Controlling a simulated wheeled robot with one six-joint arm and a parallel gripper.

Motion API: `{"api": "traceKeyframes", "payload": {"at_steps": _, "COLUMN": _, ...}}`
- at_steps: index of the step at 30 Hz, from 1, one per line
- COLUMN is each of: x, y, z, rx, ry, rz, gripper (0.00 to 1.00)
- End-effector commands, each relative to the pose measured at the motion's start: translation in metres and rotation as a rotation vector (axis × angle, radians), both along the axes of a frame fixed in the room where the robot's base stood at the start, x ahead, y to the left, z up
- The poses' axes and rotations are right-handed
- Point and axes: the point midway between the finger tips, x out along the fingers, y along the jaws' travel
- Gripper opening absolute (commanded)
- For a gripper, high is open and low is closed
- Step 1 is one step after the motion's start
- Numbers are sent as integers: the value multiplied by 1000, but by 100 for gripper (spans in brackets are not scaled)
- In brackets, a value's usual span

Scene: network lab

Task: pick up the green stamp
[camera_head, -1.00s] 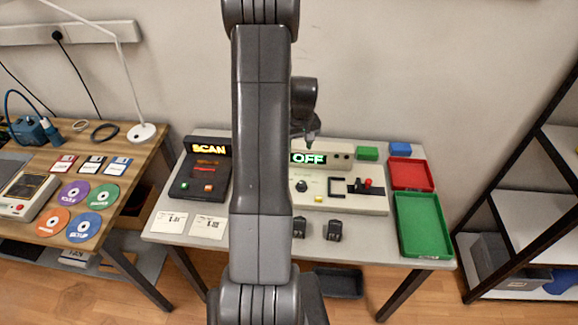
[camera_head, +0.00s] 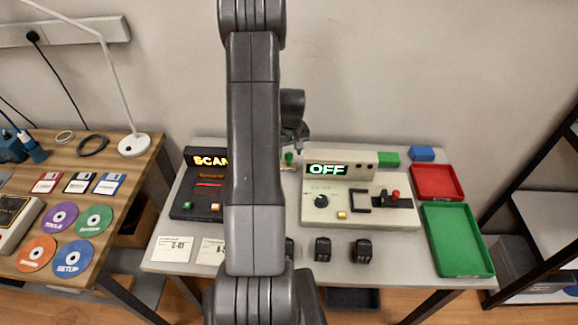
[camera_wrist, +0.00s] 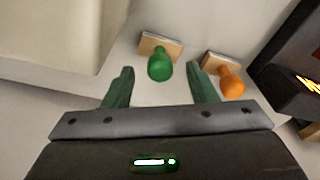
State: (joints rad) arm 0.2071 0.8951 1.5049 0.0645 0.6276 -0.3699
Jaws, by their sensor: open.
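The green stamp (camera_wrist: 159,66) has a round green handle on a wooden base and stands on the table in the wrist view. In the head view, its green handle (camera_head: 289,158) shows just below my gripper (camera_head: 299,137), partly behind my arm. In the wrist view, my gripper (camera_wrist: 160,72) is open, with one green-grey finger on each side of the stamp's handle in the picture. Nothing is held between the fingers. I cannot tell whether the fingertips are level with the handle or above it.
An orange stamp (camera_wrist: 232,82) stands close to the right finger. A dark SCAN device (camera_head: 186,208) and a beige OFF device (camera_head: 312,214) flank the stamp area. Green (camera_head: 388,159) and blue (camera_head: 422,153) blocks, a red tray (camera_head: 437,196) and a green tray (camera_head: 487,262) are at right.

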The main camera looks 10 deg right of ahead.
Motion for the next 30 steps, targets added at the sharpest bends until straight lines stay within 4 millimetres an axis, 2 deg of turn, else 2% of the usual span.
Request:
{"api": "traceKeyframes", "payload": {"at_steps": 1, "x": 2, "y": 1, "z": -12, "rx": 1, "ry": 2, "rz": 0, "gripper": 52}}
{"api": "traceKeyframes", "payload": {"at_steps": 4, "x": 3, "y": 1, "z": -26, "rx": 1, "ry": 2, "rz": 0, "gripper": 52}}
{"api": "traceKeyframes", "payload": {"at_steps": 12, "x": 5, "y": 1, "z": -29, "rx": 0, "ry": 0, "rz": 0, "gripper": 52}}
{"api": "traceKeyframes", "payload": {"at_steps": 14, "x": 5, "y": 1, "z": -29, "rx": 0, "ry": 0, "rz": 0, "gripper": 42}}
{"api": "traceKeyframes", "payload": {"at_steps": 20, "x": 4, "y": 1, "z": -29, "rx": 0, "ry": 0, "rz": 0, "gripper": 3}}
{"api": "traceKeyframes", "payload": {"at_steps": 27, "x": 5, "y": 1, "z": -28, "rx": 0, "ry": 0, "rz": 0, "gripper": 3}}
{"api": "traceKeyframes", "payload": {"at_steps": 30, "x": 5, "y": 1, "z": -19, "rx": 0, "ry": -1, "rz": 0, "gripper": 3}}
